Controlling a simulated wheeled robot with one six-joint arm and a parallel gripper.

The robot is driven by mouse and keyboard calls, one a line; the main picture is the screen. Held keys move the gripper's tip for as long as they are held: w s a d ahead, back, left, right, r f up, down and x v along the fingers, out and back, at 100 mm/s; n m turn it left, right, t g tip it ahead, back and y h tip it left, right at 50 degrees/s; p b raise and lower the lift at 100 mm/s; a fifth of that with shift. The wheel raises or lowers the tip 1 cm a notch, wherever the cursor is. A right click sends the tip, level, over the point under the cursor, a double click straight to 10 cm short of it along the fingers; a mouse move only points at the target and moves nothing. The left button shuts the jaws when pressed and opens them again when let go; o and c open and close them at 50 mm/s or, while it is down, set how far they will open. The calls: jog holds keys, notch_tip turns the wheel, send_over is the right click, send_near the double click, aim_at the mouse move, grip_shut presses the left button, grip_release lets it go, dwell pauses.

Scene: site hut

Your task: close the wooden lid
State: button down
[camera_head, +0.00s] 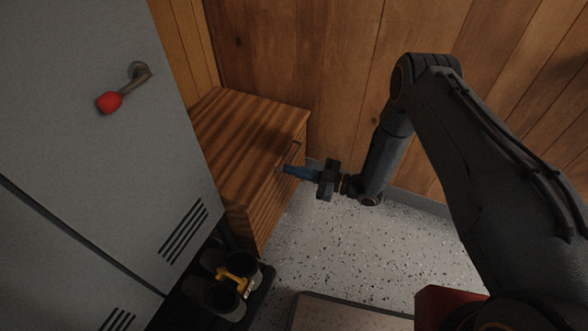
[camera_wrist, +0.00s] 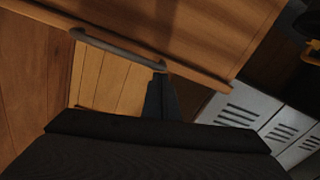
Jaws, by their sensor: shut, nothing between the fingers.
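The wooden lid (camera_head: 240,125) is the striped brown top of a low wooden chest (camera_head: 273,208) in the corner. It lies across the chest in the head view, and I cannot tell whether a gap is left under it. In the wrist view the lid (camera_wrist: 215,35) fills the top, with a grey bar handle (camera_wrist: 118,50) along its edge. My gripper (camera_head: 283,171) is shut and empty at the chest's front side. In the wrist view its dark fingertips (camera_wrist: 159,78) are close to the handle's right end; I cannot tell whether they touch.
A grey locker (camera_head: 95,150) with a red-tipped handle (camera_head: 122,92) stands close on the left, hiding part of the chest. Dark boots (camera_head: 222,298) with a yellow item (camera_head: 235,280) stand below the chest. Wood-panelled walls (camera_head: 330,60) close the back.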

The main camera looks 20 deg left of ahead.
jog(key=shift+s+d+f+h, duration=0.1)
jog(key=shift+f+h, duration=0.05)
jog(key=shift+f, duration=0.5)
jog(key=shift+s+f+h, duration=0.1)
jog(key=shift+f+h, duration=0.05)
jog(key=shift+f, duration=0.45)
notch_tip(320, 180, up, 5)
jog(key=s+d+p, duration=0.1)
jog(key=p, duration=0.3)
jog(key=d+f+b, duration=0.2)
jog(key=d+f, duration=0.3)
jog(key=d, duration=0.2)
jog(key=shift+s+d+f+y, duration=0.25)
jog(key=shift+d+y, duration=0.1)
jog(key=shift+y, duration=0.05)
